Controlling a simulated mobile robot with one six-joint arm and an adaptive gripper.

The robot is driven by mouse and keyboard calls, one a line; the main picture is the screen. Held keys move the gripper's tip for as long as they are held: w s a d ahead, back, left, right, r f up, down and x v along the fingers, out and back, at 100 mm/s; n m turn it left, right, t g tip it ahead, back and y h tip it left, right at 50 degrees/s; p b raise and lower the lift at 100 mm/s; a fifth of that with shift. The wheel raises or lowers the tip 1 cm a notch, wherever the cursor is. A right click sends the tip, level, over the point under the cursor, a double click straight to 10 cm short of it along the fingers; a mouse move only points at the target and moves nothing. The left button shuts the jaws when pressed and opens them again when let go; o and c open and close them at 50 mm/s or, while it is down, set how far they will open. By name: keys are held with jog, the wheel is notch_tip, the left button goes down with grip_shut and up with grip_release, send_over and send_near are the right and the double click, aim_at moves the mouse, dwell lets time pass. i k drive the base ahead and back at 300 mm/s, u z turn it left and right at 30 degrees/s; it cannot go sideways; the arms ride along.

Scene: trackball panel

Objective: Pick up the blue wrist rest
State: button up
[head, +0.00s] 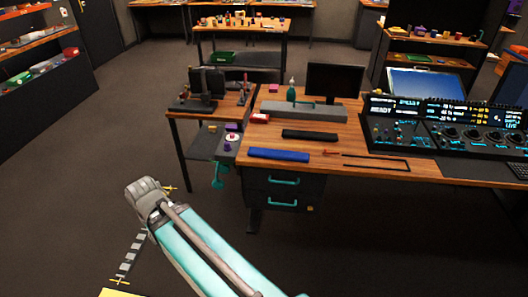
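The blue wrist rest (279,154) is a long, flat blue bar. It lies on the wooden desk (330,170) along its front left edge, above the drawers, with nothing on top of it. My teal and grey arm reaches up from the bottom of the head view, and its visible grey end is over the floor to the left of the desk. That end is well apart from the wrist rest. I cannot make out gripper fingers on the arm, and nothing touches the wrist rest.
A black bar (309,135) and a long grey bar (303,112) lie behind the wrist rest. A black frame (377,162) and control panel (440,125) are right. Open floor lies left of the desk.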

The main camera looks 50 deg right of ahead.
aim_at(258, 153)
jog(key=i, duration=1.1)
jog(key=z, duration=0.8)
